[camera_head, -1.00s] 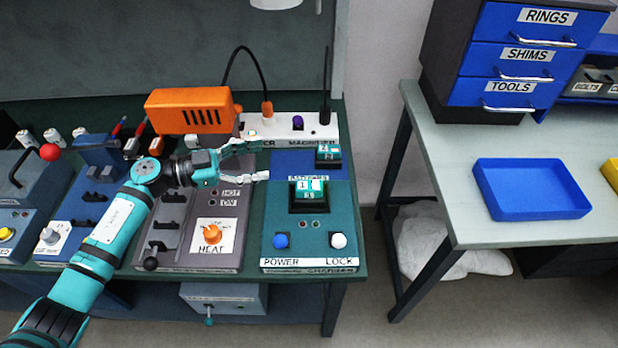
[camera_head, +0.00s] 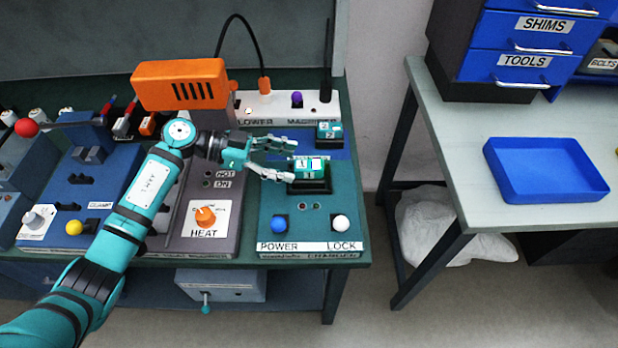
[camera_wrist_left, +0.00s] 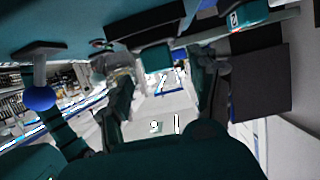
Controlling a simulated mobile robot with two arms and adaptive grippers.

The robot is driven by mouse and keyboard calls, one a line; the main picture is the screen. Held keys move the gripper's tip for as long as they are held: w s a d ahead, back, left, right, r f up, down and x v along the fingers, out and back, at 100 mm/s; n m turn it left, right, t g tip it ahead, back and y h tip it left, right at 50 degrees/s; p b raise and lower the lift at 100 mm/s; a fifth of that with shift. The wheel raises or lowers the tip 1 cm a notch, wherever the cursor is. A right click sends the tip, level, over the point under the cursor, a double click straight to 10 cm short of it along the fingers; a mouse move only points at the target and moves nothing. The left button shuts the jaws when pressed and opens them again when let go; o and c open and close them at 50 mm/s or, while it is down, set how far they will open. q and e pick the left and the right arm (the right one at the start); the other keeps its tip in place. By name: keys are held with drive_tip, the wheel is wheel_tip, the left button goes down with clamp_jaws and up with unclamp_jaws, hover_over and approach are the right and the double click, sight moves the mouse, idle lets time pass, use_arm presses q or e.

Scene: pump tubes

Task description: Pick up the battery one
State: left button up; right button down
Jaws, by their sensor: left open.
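Battery one (camera_head: 308,165), a small teal and white block marked 1, sits upright in a black holder on the teal charger panel (camera_head: 337,205). My left gripper (camera_head: 291,162) is open and points right. Its two fingertips are at the left side of battery one, one behind and one in front; I cannot tell whether they touch it. My right gripper is not in view.
Battery two (camera_head: 329,130) stands in a holder just behind battery one. A blue button (camera_head: 279,223) and a white button (camera_head: 341,222) are on the panel's front. An orange device (camera_head: 180,85) stands behind my arm. A blue tray (camera_head: 545,170) lies on the right table.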

sight(306, 164)
use_arm(q)
drive_tip(key=b+x, duration=0.3)
drive_tip(key=x, duration=0.2)
drive_tip(key=shift+r+b, duration=0.2)
drive_tip(key=shift+b, duration=0.1)
drive_tip(key=shift+d, duration=0.45)
drive_tip(key=shift+r, duration=0.1)
clamp_jaws()
